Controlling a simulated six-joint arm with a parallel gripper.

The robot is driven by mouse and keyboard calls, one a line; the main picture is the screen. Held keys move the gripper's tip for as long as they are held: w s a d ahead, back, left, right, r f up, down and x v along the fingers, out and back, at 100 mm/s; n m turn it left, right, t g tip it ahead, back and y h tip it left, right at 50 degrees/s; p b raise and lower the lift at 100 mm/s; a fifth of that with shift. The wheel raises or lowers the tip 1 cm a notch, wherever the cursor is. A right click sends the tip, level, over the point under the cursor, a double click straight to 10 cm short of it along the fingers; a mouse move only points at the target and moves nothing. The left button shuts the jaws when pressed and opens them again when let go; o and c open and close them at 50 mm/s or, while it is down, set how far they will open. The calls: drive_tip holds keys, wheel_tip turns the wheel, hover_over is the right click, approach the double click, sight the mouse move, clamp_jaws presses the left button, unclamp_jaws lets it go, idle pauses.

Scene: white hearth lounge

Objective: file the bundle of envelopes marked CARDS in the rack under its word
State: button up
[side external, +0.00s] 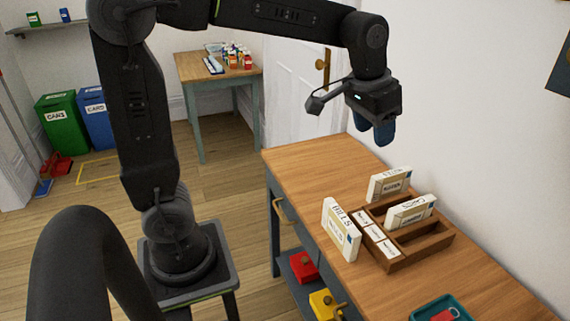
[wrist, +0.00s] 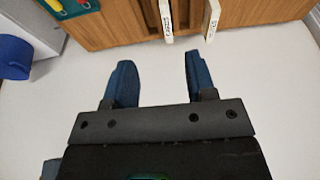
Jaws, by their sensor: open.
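A wooden rack (side external: 388,262) with several compartments stands on the wooden table, with small white word labels along its left side. One white bundle of envelopes (side external: 410,212) stands upright in or against the rack. Another bundle (side external: 390,184) stands at the rack's far end. A third bundle (side external: 341,230), whose top edge seems to read BILLS, stands on the table left of the rack. I cannot read with certainty which is marked CARDS. My gripper (side external: 378,132) is open and empty, high above the table's far side near the wall. Its blue fingers (wrist: 160,80) are apart in the wrist view.
A teal tray (side external: 424,311) with a red item lies at the table's near end. The far left tabletop (side external: 305,165) is clear. The white wall is close behind the rack. Red (side external: 303,267) and yellow (side external: 322,303) things sit on the shelf below.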

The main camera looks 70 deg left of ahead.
drive_tip(key=s+f+t, duration=0.1)
drive_tip(key=s+f, duration=0.1)
drive_tip(key=s, duration=0.6)
drive_tip(key=s+f+t, duration=0.1)
drive_tip(key=s, duration=0.8)
drive_tip(key=shift+s+f, duration=0.3)
drive_tip(key=shift+f, duration=0.1)
